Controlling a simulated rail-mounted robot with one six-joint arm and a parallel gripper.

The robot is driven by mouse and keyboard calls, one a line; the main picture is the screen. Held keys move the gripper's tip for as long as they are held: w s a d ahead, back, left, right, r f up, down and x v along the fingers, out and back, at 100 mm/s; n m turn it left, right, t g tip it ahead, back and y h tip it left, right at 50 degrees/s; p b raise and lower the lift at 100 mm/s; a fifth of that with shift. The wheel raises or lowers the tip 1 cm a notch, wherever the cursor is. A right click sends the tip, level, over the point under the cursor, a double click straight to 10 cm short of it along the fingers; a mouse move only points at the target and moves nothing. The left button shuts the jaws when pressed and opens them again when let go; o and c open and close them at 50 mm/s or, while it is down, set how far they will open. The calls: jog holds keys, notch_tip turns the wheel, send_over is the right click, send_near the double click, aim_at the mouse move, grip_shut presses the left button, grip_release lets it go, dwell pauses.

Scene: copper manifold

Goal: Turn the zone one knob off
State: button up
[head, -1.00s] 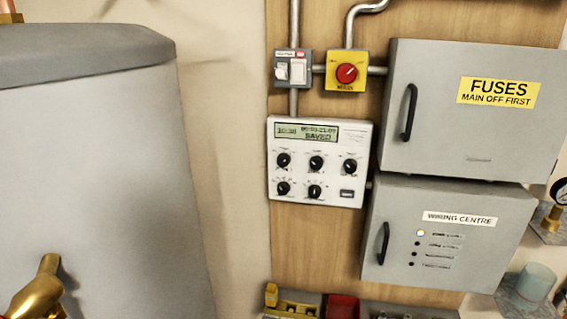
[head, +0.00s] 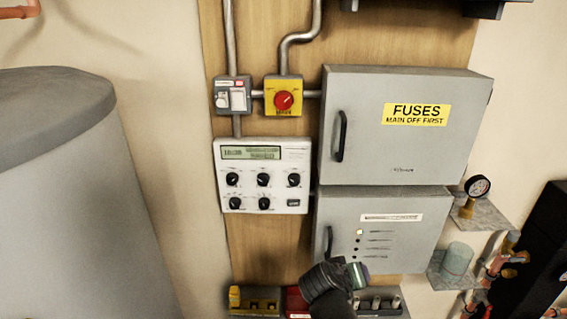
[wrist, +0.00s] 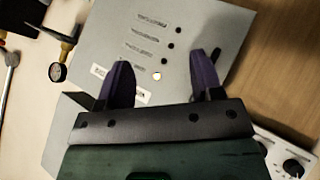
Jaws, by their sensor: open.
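The white controller panel (head: 263,205) hangs on the wooden board in the head view, with a green display (head: 250,153) on top. Several black knobs sit in two rows on it, including the top-left knob (head: 232,179). Their labels are too small to read, so I cannot tell which is zone one. My gripper (wrist: 163,62) is open and empty in the wrist view, its two dark fingers spread before the wiring centre door. In the head view my gripper is low, right of and below the panel. A corner of the panel (wrist: 262,140) shows at the wrist view's lower right.
The grey wiring centre (head: 400,258) and fuse box (head: 380,150) stand right of the panel, both with protruding black handles. A red-and-yellow rotary switch (head: 284,98) and a grey switch (head: 232,96) sit above it. A grey tank (head: 70,200) stands left.

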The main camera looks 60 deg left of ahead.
jog(key=s+a+r+n+t+y+p, duration=0.1)
jog(key=s+a+r+n+y, duration=0.1)
jog(key=s+a+r+y, duration=0.4)
jog(key=s+a+r+n+y+p, duration=0.1)
jog(key=s+a+r+n, duration=0.15)
jog(key=s+a, duration=0.55)
jog(key=n+g+y, duration=0.2)
jog(key=g+y, duration=0.2)
jog(key=y, duration=0.3)
send_near(232, 182)
jog(key=shift+t+h, duration=0.3)
jog(key=shift+t, duration=0.1)
jog(key=x, duration=0.9)
jog(key=shift+s+a+r+b, duration=0.15)
jog(key=shift+s+b, duration=0.05)
jog(key=shift+b, duration=0.2)
jog(key=c, duration=0.9)
